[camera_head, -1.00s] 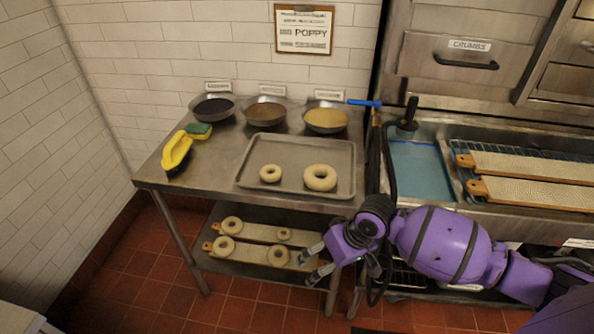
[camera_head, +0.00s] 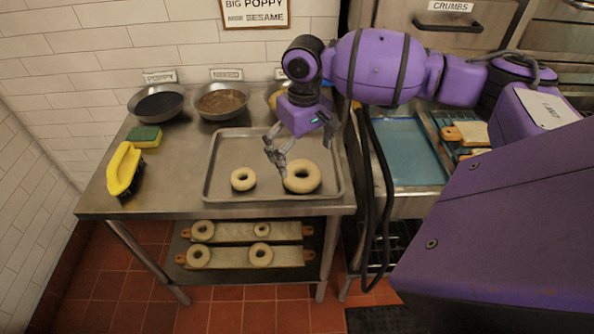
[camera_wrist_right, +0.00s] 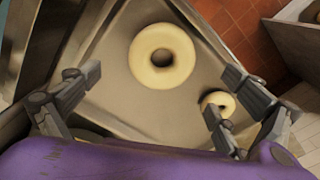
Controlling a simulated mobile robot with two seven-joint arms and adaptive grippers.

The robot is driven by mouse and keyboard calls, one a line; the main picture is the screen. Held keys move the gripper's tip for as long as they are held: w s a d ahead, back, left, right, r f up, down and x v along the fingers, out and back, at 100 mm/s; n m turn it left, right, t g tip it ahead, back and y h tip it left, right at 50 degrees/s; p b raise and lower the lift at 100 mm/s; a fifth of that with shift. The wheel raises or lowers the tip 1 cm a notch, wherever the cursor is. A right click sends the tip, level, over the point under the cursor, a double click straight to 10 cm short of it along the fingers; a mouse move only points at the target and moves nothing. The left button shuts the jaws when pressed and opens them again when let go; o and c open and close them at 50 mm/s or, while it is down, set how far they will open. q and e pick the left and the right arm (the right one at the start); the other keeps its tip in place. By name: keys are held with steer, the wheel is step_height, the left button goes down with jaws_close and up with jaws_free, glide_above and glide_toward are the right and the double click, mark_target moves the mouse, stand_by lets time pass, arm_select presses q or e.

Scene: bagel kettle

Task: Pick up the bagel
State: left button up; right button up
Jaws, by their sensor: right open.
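A large pale bagel (camera_head: 303,189) lies flat on the right part of a grey metal tray (camera_head: 218,155). A smaller bagel (camera_head: 243,187) lies to its left on the same tray. My right gripper (camera_head: 302,148) is open and empty, pointing down above the tray just behind the large bagel. One finger overlaps the large bagel's edge in the head view; I cannot tell whether it touches. In the right wrist view the large bagel (camera_wrist_right: 141,62) is centred beyond the spread fingers (camera_wrist_right: 155,90); the small one (camera_wrist_right: 231,104) is partly behind the right finger. My left gripper is not in view.
Bowls of seeds (camera_head: 222,102) stand behind the tray, the right one partly hidden by my arm. A yellow brush (camera_head: 123,170) and a sponge (camera_head: 145,136) lie left. Several bagels on boards (camera_head: 232,231) sit on the lower shelf. A blue-bottomed sink (camera_head: 402,150) is right.

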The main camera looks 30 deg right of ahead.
mark_target(302, 170)
steer(key=shift+s+f, duration=0.1)
steer(key=shift+f, duration=0.7)
step_height(302, 170, down, 4)
steer(key=shift+f, duration=0.2)
steer(key=c, duration=1.3)
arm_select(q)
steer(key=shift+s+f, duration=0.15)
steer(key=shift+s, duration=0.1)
arm_select(e)
steer(key=shift+o, duration=0.2)
steer(key=shift+r, duration=0.1)
